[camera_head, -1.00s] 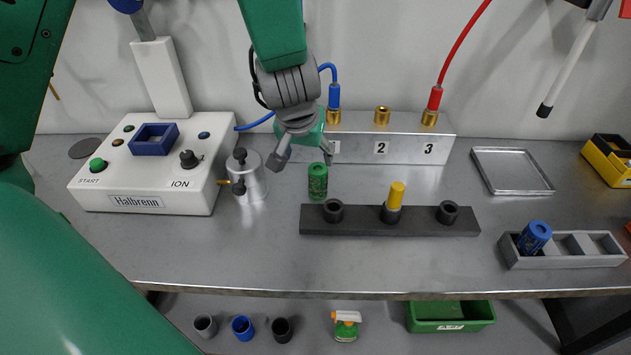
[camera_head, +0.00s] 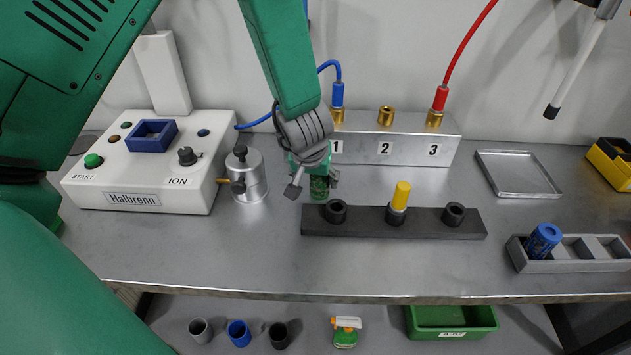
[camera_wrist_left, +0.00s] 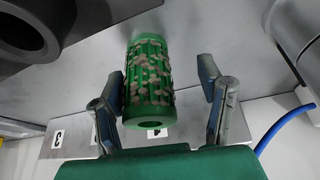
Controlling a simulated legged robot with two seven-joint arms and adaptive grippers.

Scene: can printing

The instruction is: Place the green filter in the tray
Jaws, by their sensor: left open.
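The green filter (camera_head: 319,188) is a green cylinder with brownish speckles. It stands on the bench just behind the left hole of the dark rack, partly hidden by my left gripper (camera_head: 315,188). In the left wrist view the filter (camera_wrist_left: 150,80) lies between the two spread fingers of my left gripper (camera_wrist_left: 165,100), with a gap on each side. My left gripper is open. The tray is the shallow metal one (camera_head: 518,192) at the back right, empty. My right gripper is not in view.
The dark rack (camera_head: 360,228) holds a yellow filter (camera_head: 401,193) in its middle hole. A blue filter (camera_head: 543,240) leans in the grey divided holder (camera_head: 570,266). A silver canister (camera_head: 246,180) stands left of my gripper. The numbered block (camera_head: 410,151) is behind. The bench between rack and tray is clear.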

